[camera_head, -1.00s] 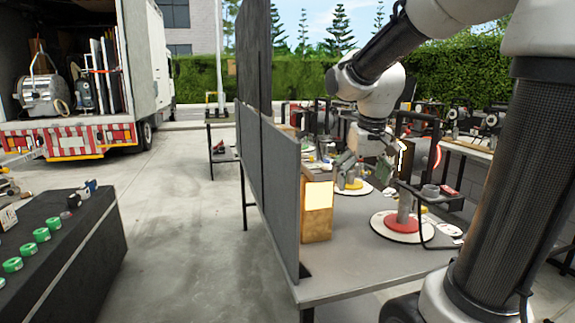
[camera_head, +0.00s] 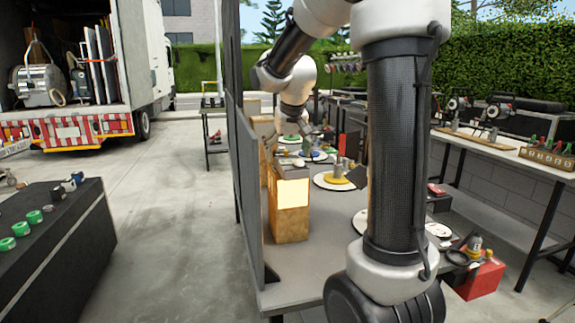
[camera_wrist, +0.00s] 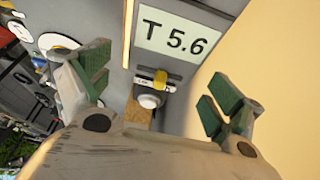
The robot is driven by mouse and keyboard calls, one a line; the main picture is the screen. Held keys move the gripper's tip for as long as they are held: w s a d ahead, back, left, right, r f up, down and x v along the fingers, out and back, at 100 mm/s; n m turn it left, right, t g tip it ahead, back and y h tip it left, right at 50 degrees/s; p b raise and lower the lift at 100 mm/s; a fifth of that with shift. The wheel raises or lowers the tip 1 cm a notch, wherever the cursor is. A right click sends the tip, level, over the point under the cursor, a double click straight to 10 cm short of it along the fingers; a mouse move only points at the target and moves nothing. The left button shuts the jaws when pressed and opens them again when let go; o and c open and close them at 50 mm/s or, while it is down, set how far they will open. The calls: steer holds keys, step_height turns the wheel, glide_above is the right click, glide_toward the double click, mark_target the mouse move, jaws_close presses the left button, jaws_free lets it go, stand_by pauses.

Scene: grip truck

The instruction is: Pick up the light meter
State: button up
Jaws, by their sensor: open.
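In the wrist view, a small device with a white dome and a yellow part, which looks like the light meter (camera_wrist: 151,92), is below a "T 5.6" sign (camera_wrist: 183,36). It appears in the gap between my gripper's (camera_wrist: 157,86) spread green-padded fingers, farther from the camera, with nothing held. In the head view, my gripper is small and low over the table, close to the wooden box with the glowing panel (camera_head: 291,194). I cannot make out the meter clearly there.
A dark upright partition (camera_head: 248,200) runs along the table's left side. Round stands, one with a yellow base (camera_head: 337,178), are on the grey table (camera_head: 305,262). A large tan surface (camera_wrist: 275,75) fills the wrist view's right. A red box (camera_head: 482,278) is at right.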

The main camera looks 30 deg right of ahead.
steer(key=shift+x, duration=1)
steer(key=shift+c, duration=0.2)
